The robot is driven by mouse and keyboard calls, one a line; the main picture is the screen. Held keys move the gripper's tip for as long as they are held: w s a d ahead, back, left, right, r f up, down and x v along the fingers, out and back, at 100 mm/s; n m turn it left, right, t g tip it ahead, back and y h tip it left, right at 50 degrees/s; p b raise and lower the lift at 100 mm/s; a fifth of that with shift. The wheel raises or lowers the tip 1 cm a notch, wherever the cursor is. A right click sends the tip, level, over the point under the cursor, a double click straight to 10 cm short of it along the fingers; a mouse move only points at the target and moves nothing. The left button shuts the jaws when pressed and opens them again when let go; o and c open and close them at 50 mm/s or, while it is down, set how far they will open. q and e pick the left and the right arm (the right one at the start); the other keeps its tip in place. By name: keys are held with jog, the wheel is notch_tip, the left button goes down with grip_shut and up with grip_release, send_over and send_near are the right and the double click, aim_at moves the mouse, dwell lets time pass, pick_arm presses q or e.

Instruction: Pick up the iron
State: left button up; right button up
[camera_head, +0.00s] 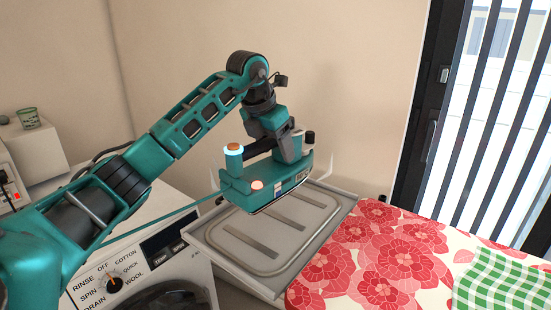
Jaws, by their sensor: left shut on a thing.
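The iron (277,182) is teal with a dark sole edge, an orange-capped post at its left end and a small pink round spot on its side. My left gripper (287,150) reaches down from above and is shut on the iron's upper part; the jaws hide much of the grip. The iron is over the back part of a grey tray-like stand (330,222); I cannot tell whether it touches it. A teal cord (165,222) runs from the iron to the lower left. My right gripper is not in view.
A washing machine (192,262) with a dial stands at the lower left. A red-flowered cloth (385,262) and a green checked cloth (505,280) lie at the right. A small green cup (28,119) stands at the far left. A beige wall is close behind.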

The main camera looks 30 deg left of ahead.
pick_arm(q)
jog(key=shift+r+p, duration=0.45)
jog(key=shift+r, duration=4.45)
jog(key=shift+r, duration=0.1)
jog(key=shift+d, duration=0.1)
jog(key=shift+s+d+f+m+h, duration=0.15)
jog(key=shift+d+m, duration=0.1)
jog(key=shift+m, duration=0.15)
jog(key=shift+w+d+f+m+h, duration=0.1)
jog(key=shift+d+m+h, duration=0.1)
jog(key=shift+m, duration=0.2)
jog(key=s+d+f+m+g, duration=0.4)
jog(key=s+d+f+m, duration=0.3)
jog(key=m, duration=0.9)
jog(key=s+d+f+m+g+y, duration=0.1)
jog(key=s+d+f+m+g, duration=0.3)
jog(key=m, duration=1.2)
jog(key=s+d+f, duration=0.3)
jog(key=s+f, duration=0.1)
jog(key=s, duration=0.1)
jog(key=shift+d+f+g, duration=0.2)
jog(key=shift+d+g, duration=0.2)
